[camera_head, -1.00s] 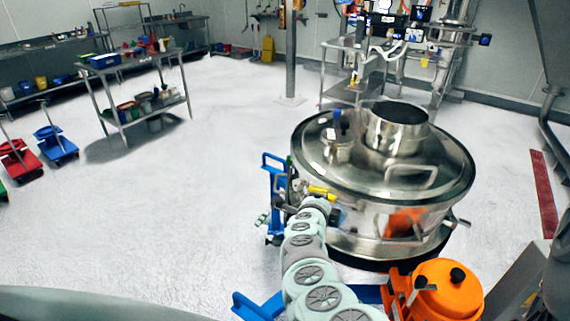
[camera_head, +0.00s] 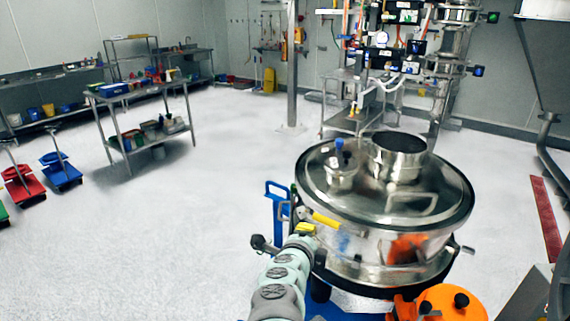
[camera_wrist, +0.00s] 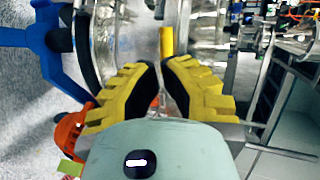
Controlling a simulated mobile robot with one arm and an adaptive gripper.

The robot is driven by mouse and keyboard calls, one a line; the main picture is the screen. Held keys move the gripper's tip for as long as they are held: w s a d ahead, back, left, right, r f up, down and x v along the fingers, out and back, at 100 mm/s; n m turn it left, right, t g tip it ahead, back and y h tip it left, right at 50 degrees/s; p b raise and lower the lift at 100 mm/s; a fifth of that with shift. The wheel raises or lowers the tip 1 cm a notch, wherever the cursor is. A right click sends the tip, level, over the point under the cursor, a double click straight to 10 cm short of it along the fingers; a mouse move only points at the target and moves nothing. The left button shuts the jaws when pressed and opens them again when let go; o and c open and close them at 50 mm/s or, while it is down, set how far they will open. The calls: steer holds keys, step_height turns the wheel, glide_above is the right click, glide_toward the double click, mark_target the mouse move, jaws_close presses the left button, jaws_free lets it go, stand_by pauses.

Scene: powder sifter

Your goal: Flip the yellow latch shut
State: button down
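The yellow latch (camera_head: 325,219) is on the left side of the round steel sifter (camera_head: 424,203), just under the lid rim. In the head view its handle slopes slightly down to the right. In the wrist view the latch (camera_wrist: 166,41) stands as a short yellow bar just beyond my fingertips, slightly right of the gap. My gripper (camera_wrist: 159,68) has yellow fingers with black pads, parted by a narrow gap with nothing held. In the head view my gripper (camera_head: 305,229) is just below and left of the latch. Whether it touches the latch I cannot tell.
A blue frame (camera_head: 279,210) stands left of the sifter. An orange container (camera_head: 450,303) is at the front right. A steel pipe stand (camera_head: 548,140) rises on the right. The floor (camera_head: 190,225) to the left is clear.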

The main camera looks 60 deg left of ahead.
steer(key=s, duration=0.1)
steer(key=s+d+r+p, duration=0.1)
steer(key=s, duration=0.2)
steer(key=shift+d+r, duration=0.2)
steer(key=shift+r, duration=0.15)
stand_by(0.3)
